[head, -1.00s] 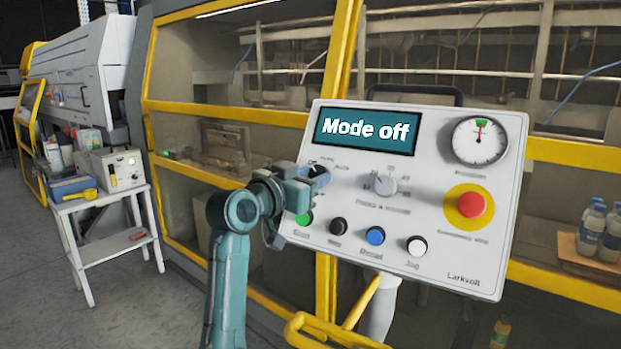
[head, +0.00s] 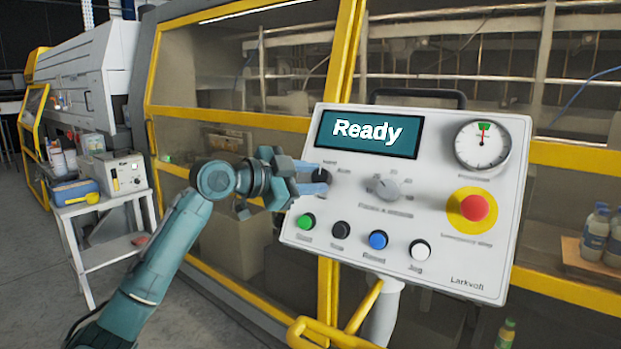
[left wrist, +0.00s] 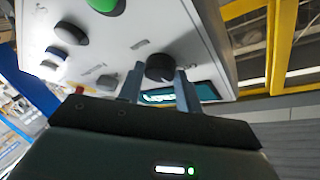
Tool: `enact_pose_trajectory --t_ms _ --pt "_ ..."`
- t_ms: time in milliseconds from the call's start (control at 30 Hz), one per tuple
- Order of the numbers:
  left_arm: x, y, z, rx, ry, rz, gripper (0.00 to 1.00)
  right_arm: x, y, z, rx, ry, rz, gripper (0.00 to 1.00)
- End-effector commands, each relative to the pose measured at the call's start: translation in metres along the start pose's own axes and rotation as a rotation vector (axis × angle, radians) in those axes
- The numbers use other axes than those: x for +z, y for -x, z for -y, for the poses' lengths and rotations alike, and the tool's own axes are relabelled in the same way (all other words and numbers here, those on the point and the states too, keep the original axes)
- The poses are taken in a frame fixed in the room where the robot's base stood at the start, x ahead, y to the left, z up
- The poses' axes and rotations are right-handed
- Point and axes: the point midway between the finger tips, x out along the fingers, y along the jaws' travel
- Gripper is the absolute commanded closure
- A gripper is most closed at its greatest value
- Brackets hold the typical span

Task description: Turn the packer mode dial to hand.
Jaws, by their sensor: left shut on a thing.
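The black packer mode dial (head: 322,177) is at the left of the white control panel (head: 440,262), below the screen. The left wrist view shows it as a round black knob (left wrist: 160,67) between my two fingers. My left gripper (head: 312,180) is shut on the dial; its fingers (left wrist: 159,88) lie on either side of it. The gripper partly hides the dial in the head view, and I cannot tell which label its pointer faces. The screen (head: 367,133) reads "Ready". My right gripper is not in view.
A grey selector knob (head: 383,187) sits right of the dial. Below are green (head: 306,222), black (head: 340,230), blue (head: 378,239) and white (head: 420,249) buttons. A red emergency stop (head: 474,207) is at the right, under a gauge (head: 483,147). Yellow-framed guards stand behind.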

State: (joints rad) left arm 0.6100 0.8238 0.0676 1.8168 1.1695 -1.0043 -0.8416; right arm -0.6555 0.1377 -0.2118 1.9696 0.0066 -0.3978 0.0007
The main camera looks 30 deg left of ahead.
Motion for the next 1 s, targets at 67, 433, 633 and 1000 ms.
enact_pose_trajectory --t_ms 67,433,633,1000 --pt "0.0000 0.0002 0.0010 0.020 -0.031 0.005 0.88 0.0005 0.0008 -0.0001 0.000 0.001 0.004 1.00" --pt "-0.0002 -0.0003 0.0009 0.062 -0.102 0.006 0.88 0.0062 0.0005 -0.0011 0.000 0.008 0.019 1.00" --pt "-0.0002 -0.0004 0.0007 0.064 -0.105 0.006 0.88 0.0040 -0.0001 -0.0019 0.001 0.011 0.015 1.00" --pt "-0.0003 -0.0004 0.0009 0.063 -0.104 0.005 0.49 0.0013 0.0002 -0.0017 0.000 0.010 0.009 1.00"
